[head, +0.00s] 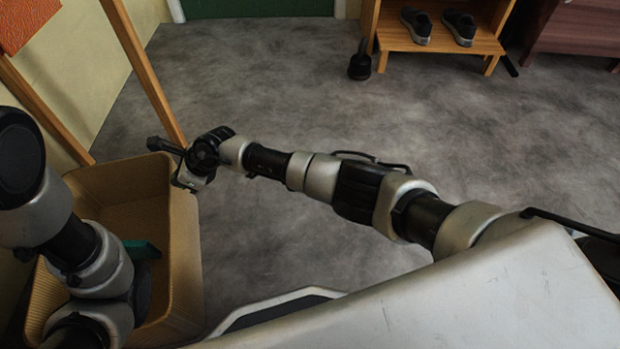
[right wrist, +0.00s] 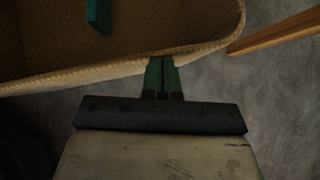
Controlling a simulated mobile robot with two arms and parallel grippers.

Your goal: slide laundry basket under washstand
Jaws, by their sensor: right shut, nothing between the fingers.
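The tan woven laundry basket (head: 185,240) stands on the floor at the lower left of the head view, partly hidden by my left arm. A teal item (head: 142,249) shows inside it, and in the right wrist view (right wrist: 98,15). Two slanting wooden legs (head: 146,75), apparently the washstand's, stand behind the basket by the wall; one shows in the right wrist view (right wrist: 275,30). My right gripper (head: 180,181) is at the basket's far right rim. In the right wrist view its green fingers (right wrist: 161,62) are shut and empty, at the rim; contact is unclear. My left gripper cannot be made out.
A wooden shelf (head: 440,40) with dark shoes (head: 416,25) stands at the back, a dark brush-like object (head: 360,65) beside it. Reddish-brown furniture (head: 575,30) is at far right. An orange-red panel (head: 25,22) is at upper left. The grey floor (head: 270,100) between is clear.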

